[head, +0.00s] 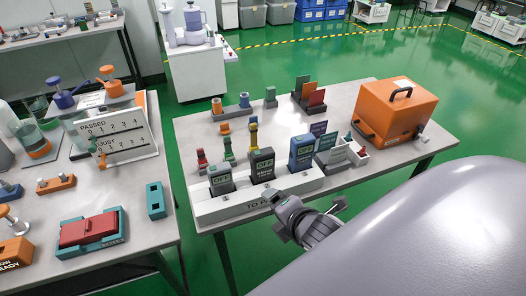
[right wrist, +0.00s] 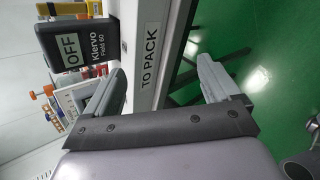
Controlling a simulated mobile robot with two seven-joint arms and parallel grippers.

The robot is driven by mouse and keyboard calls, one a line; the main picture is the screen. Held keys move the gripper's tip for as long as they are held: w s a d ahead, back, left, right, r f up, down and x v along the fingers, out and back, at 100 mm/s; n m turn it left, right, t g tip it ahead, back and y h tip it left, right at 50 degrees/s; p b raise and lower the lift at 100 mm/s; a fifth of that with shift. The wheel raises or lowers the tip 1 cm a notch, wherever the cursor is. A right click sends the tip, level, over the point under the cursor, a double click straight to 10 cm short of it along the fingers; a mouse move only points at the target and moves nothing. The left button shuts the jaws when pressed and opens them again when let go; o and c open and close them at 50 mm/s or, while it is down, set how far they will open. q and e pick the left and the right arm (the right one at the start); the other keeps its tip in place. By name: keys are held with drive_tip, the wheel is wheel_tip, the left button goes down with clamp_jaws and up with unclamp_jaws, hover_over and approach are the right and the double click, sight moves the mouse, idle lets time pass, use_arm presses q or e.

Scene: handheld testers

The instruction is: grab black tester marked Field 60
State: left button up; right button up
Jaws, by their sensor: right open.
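The black tester (head: 262,167) stands upright in the middle of the white "TO PACK" rack (head: 230,207), between a grey-green tester (head: 220,181) and a blue tester (head: 302,154). In the right wrist view the black tester (right wrist: 85,45) shows an OFF label and reads "Klervo Field 60". My right gripper (head: 279,203) is in front of the rack, near the black tester and apart from it. In the wrist view its two fingers (right wrist: 162,75) are spread and empty, with the rack front between them and the tester beyond the left finger. My left gripper is out of view.
An orange case (head: 397,112) with a black handle stands at the table's right. A left table holds a teal-and-red box (head: 90,232). Green floor shows between the tables.

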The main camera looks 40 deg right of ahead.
sight(260, 159)
drive_tip(key=w+r+n+t, duration=0.1)
drive_tip(key=r+n, duration=0.1)
drive_tip(key=n, duration=0.1)
drive_tip(key=w+d+r+n+t+h, duration=0.1)
drive_tip(key=w+r+n, duration=0.1)
drive_tip(key=n, duration=0.2)
drive_tip(key=w+r+n, duration=0.2)
drive_tip(key=n, duration=0.2)
drive_tip(key=shift+w+d+r+t+h, duration=0.1)
drive_tip(key=shift+d+r+t+h, duration=0.05)
drive_tip(key=shift+d+t+h, duration=0.2)
drive_tip(key=n, duration=0.1)
drive_tip(key=w+n, duration=0.1)
drive_tip(key=shift+w+r+n+t, duration=0.1)
drive_tip(key=shift+r+n+t, duration=0.2)
drive_tip(key=shift+r+t, duration=0.1)
drive_tip(key=shift+x, duration=3.55)
drive_tip(key=shift+a+f, duration=0.1)
drive_tip(key=shift+a, duration=0.05)
drive_tip(key=shift+c, duration=0.3)
drive_tip(key=c, duration=1.1)
